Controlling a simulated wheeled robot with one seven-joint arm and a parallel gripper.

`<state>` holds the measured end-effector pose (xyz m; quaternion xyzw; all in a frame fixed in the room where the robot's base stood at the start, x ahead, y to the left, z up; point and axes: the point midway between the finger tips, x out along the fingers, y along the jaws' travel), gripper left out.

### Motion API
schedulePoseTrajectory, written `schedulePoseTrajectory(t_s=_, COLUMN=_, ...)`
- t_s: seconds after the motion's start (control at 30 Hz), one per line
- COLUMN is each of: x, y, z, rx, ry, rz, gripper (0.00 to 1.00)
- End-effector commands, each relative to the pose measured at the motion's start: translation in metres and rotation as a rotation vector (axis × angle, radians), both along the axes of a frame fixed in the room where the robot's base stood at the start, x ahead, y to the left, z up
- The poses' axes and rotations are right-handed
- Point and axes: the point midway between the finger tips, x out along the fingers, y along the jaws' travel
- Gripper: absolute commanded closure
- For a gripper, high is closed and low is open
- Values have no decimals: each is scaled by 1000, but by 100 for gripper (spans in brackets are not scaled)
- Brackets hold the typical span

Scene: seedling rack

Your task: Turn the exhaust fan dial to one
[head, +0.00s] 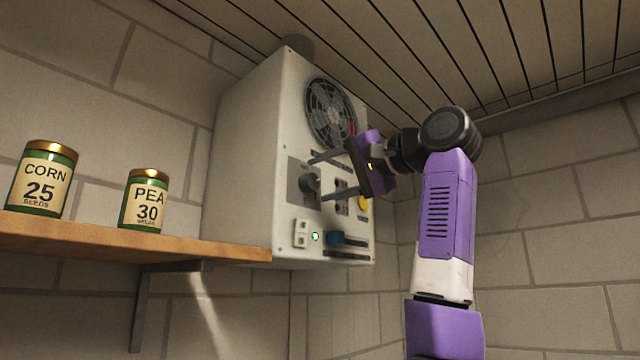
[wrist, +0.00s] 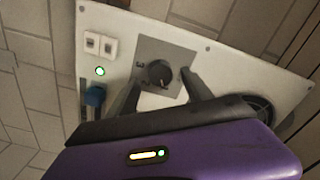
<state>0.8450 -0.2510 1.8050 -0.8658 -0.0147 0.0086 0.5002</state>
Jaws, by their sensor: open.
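The exhaust fan dial (head: 308,183) is a dark round knob on a grey plate on the front of a white wall box (head: 262,150). In the wrist view the dial (wrist: 158,73) lies between and just beyond my two fingertips. My gripper (head: 322,176) is open, with one finger above and one below the dial in the head view. In the wrist view my gripper (wrist: 160,82) has a finger on each side of the dial; I cannot tell whether either touches it.
The fan (head: 330,113) is above the dial. Below are white switches (head: 301,233), a lit green lamp (head: 315,237) and a blue knob (head: 337,238). A yellow button (head: 363,203) is to the right. A wooden shelf (head: 130,238) holds a corn tin (head: 42,180) and a pea tin (head: 146,200).

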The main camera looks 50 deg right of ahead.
Motion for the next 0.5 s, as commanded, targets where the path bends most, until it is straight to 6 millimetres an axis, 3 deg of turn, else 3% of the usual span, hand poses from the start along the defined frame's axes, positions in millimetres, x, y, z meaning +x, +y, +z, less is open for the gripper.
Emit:
schedulePoseTrajectory(t_s=0.23, x=-41, y=-2, z=-2, rx=0, ry=-4, rz=-2, gripper=41)
schedulePoseTrajectory(t_s=0.5, x=-57, y=-2, z=-1, rx=0, ry=0, rz=-1, gripper=41)
